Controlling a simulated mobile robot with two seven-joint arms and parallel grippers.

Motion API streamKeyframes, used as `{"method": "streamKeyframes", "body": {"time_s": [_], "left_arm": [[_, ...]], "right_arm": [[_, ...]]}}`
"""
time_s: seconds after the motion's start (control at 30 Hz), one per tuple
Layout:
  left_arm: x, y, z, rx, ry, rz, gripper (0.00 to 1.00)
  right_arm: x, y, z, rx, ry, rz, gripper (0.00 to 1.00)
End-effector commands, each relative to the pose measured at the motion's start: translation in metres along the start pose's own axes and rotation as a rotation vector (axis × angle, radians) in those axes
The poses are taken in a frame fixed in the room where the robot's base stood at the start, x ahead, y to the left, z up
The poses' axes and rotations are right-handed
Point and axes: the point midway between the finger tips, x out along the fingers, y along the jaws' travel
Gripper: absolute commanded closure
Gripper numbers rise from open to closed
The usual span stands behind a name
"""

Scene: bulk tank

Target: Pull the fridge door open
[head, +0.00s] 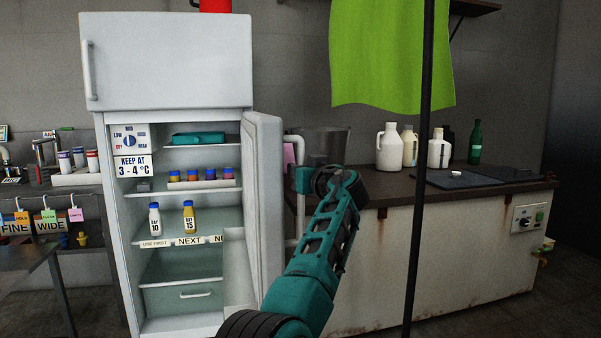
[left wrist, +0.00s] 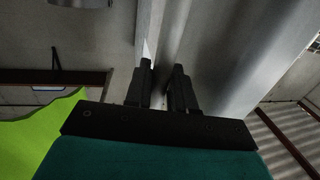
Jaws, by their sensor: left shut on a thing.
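The white fridge (head: 104,220) stands at the left with its lower door (head: 263,190) swung wide open, hinged on the right and seen nearly edge-on. The lit shelves inside are exposed. The door's handle (head: 300,215) is a pale upright bar on the outer face, to the right of the door. My left gripper (head: 303,180) is at this handle, with my teal arm reaching up from below. In the left wrist view the two black fingers (left wrist: 162,78) are shut on a grey bar, partly hidden by them. My right gripper is not in view.
The upper freezer door (head: 165,60) is shut. Bottles (head: 155,218) stand on the fridge shelves. A counter (head: 450,200) with jugs and a green bottle is at the right, close behind the door and my arm. A dark pole (head: 420,190) stands in front of it.

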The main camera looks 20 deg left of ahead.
Motion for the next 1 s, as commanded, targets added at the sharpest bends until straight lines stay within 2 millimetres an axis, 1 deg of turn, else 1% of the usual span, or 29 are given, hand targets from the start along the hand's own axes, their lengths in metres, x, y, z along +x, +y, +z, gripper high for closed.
{"method": "streamKeyframes", "body": {"time_s": [0.43,0.47,0.63,0.87,1.0], "left_arm": [[0.0006,-0.0004,0.0003,0.001,-0.001,-0.004,1.00],[0.0007,-0.0004,0.0003,0.001,-0.001,-0.004,0.75],[0.0006,-0.0003,0.0003,0.000,-0.001,-0.003,0.60],[0.0001,0.0000,0.0004,0.000,-0.001,-0.003,0.60],[-0.0054,0.0006,0.0008,-0.001,0.000,-0.002,0.60]], "right_arm": [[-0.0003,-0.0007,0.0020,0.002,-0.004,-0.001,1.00],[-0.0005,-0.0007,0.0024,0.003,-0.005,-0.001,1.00],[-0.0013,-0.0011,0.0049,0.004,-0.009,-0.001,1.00],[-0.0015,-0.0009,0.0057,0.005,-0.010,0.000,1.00],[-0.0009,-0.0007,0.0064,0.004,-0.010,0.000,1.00]]}}
